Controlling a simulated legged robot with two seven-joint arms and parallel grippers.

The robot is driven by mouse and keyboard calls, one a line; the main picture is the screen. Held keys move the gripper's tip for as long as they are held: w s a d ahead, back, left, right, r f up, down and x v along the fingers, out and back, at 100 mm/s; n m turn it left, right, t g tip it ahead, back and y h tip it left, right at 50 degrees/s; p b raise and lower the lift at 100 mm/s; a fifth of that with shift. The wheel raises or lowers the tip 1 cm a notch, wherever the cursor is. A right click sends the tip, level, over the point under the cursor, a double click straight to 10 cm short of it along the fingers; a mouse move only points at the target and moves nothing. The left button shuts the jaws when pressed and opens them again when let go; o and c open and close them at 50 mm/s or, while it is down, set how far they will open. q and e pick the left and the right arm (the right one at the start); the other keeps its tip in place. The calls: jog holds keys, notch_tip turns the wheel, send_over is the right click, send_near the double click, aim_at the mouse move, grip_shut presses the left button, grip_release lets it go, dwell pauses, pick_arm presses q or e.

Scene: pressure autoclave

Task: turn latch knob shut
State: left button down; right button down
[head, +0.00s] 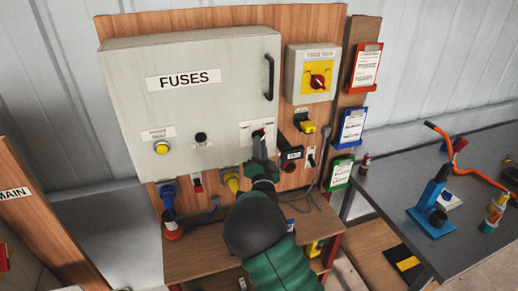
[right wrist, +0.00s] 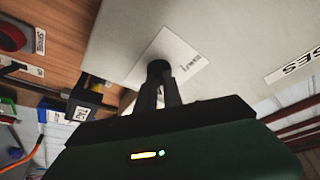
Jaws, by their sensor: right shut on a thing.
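The grey FUSES cabinet (head: 200,105) is mounted on a wooden board, and its front looks closed. The dark latch knob (head: 257,133) sits on a white label plate near the lower right corner of that front. It also shows in the right wrist view (right wrist: 158,67), with the label plate around it. My right gripper (head: 261,140) reaches up from below and is shut on the latch knob. In the right wrist view its fingers (right wrist: 160,83) meet at the knob and hide its lower part. The knob's exact angle is hard to tell. My left gripper is not in view.
A black handle (head: 269,77) stands out above the knob. A black switch unit (head: 291,154) projects close to the right of my gripper. A red-and-yellow rotary switch (head: 317,80) is further right. Plugs (head: 169,195) hang below the cabinet. A grey table (head: 465,165) with tools stands right.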

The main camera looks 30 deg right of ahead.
jog(key=shift+s+d+n+t+y+b, duration=0.1)
jog(key=shift+d+n+t+y+b, duration=0.25)
jog(key=shift+n+y+b, duration=2.3)
jog(key=shift+d+n+t+y+b, duration=0.15)
jog(key=shift+n+t+y+b, duration=0.65)
jog(key=shift+n+b, duration=3.35)
jog(key=shift+s+d+n+t+y+b, duration=0.2)
jog(key=shift+n+y+b, duration=1.65)
jog(key=shift+n, duration=3.45)
jog(key=shift+w+g+p, duration=0.15)
jog(key=shift+g+p, duration=0.1)
jog(key=shift+p, duration=0.1)
jog(key=c, duration=1.5)
grip_release()
